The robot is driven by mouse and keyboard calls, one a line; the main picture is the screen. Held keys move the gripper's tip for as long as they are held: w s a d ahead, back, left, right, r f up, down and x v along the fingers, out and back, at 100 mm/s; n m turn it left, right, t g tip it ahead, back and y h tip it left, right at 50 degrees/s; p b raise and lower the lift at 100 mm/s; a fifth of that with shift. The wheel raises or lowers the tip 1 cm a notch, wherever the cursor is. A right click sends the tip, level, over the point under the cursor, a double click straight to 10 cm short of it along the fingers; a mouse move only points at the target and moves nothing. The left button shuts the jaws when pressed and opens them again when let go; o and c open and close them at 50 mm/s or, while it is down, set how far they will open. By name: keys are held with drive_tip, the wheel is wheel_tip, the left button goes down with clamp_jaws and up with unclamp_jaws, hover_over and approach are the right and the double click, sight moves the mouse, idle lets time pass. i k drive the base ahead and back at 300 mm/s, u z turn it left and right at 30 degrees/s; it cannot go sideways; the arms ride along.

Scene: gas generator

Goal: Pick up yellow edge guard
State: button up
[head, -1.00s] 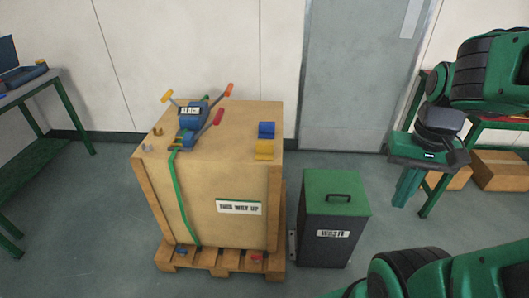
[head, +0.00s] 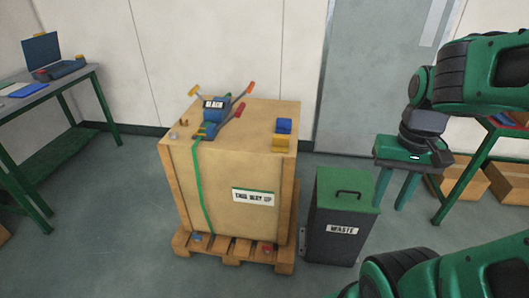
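The yellow edge guard (head: 281,144) lies on the top of a wooden crate (head: 215,190), near its right front edge. A blue edge guard (head: 284,126) sits just behind it. My gripper (head: 390,205) hangs to the right of the crate, above and beyond the waste bin, with its fingers pointing down. It is open and empty, well apart from the yellow guard.
A blue device with coloured handles (head: 214,118) and a green strap stands on the crate. The crate rests on a pallet (head: 232,251). A waste bin (head: 340,215) with a green lid stands at its right. A table (head: 60,88) holds a laptop at left.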

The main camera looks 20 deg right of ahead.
sight(280, 143)
drive_tip(key=u, duration=0.8)
drive_tip(key=k, duration=1)
drive_tip(key=u, duration=0.4)
drive_tip(key=i, duration=0.9)
drive_tip(key=z, duration=1.45)
drive_tip(key=i, duration=1)
drive_tip(key=z, duration=0.65)
